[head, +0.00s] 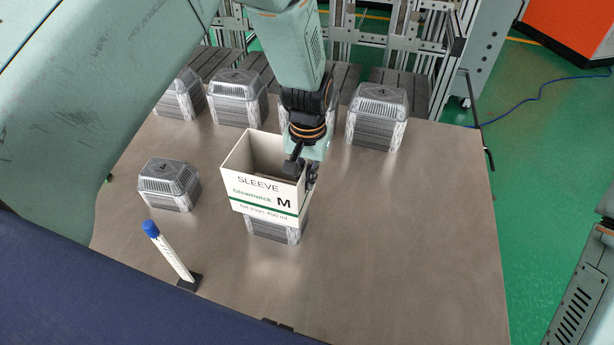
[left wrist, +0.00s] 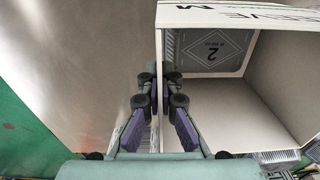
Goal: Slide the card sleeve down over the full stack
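The card sleeve (head: 263,195) is an open, cream box shape with a green stripe and the letter M. My left gripper (head: 304,174) is shut on its right wall in the head view. In the left wrist view, the fingers (left wrist: 160,95) pinch the sleeve's wall (left wrist: 235,115) from both sides. A silver foil tray stack (head: 274,229) shows below the sleeve's front edge. Its top, marked 2 (left wrist: 211,49), shows through the sleeve's opening. The sleeve hides most of this stack, and I cannot tell how far down over it the sleeve is. My right gripper is not in view.
A shorter foil stack (head: 169,185) stands to the left. Several other stacks line the back, including one behind right (head: 376,117). A white upright post with a blue top (head: 172,252) stands in front left. The table's right side (head: 430,220) is clear.

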